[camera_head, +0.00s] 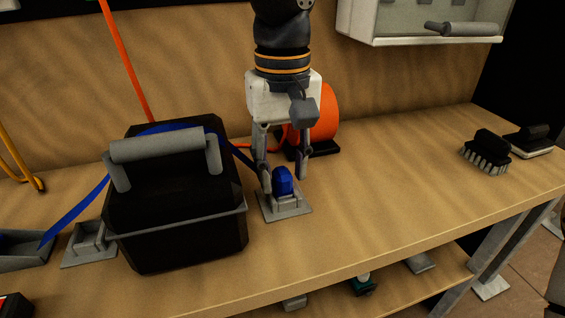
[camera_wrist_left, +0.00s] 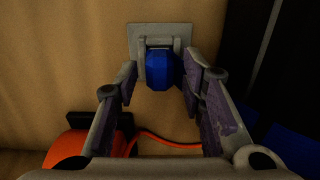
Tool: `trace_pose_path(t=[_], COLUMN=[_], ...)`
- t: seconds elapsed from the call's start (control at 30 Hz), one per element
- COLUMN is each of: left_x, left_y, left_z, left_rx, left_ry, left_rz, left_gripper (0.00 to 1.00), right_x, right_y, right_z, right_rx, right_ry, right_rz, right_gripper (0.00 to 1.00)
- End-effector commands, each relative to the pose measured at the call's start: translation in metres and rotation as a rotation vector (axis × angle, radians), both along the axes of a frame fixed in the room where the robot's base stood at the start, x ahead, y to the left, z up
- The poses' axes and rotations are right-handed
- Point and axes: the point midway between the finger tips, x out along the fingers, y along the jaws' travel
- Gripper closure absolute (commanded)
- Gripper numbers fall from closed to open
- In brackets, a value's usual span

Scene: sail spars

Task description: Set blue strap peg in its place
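The blue strap peg (camera_head: 282,181) stands in a small grey bracket on a flat plate (camera_head: 297,209) on the workbench, just right of a black case. My left gripper (camera_head: 281,182) reaches down from above, with one finger on each side of the peg. In the left wrist view the peg (camera_wrist_left: 160,72) lies between the fingertips, with a clear gap on its left side and a narrower one on its right. The gripper looks open. The blue strap (camera_head: 75,213) runs over the case. How far the peg sits in the bracket is hidden. My right gripper is out of view.
The black case (camera_head: 180,235) with a grey handle (camera_head: 157,144) stands close left of the gripper. An orange reel (camera_head: 322,112) is behind it. A second grey bracket (camera_head: 88,247) is left of the case. Brushes (camera_head: 487,152) lie far right; the bench between is clear.

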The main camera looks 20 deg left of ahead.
Motion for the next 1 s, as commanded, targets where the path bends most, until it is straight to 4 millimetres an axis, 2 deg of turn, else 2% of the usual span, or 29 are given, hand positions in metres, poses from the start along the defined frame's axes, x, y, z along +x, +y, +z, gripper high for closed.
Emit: trace_pose_path(t=[0.27, 0.37, 0.7, 0.83, 1.0], left_x=[0.0, 0.001, 0.0, 0.001, 0.0], left_y=[0.0, 0.0, 0.0, 0.0, 0.0], left_z=[0.0, 0.008, 0.094, 0.114, 0.121], left_rx=[0.0, 0.0, -0.001, 0.0, 0.0], left_ry=[0.0, -0.004, -0.004, -0.004, 0.0], left_rz=[0.0, 0.001, -0.001, 0.001, -0.001], left_gripper=[0.55, 0.55, 0.55, 0.55, 0.55], right_x=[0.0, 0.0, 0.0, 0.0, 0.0], right_y=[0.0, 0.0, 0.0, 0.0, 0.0], right_z=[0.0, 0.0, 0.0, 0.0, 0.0], right_rx=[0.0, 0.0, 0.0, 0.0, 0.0], right_ry=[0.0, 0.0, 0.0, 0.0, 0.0], right_rz=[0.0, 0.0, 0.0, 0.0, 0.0], right_gripper=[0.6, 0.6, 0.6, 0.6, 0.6])
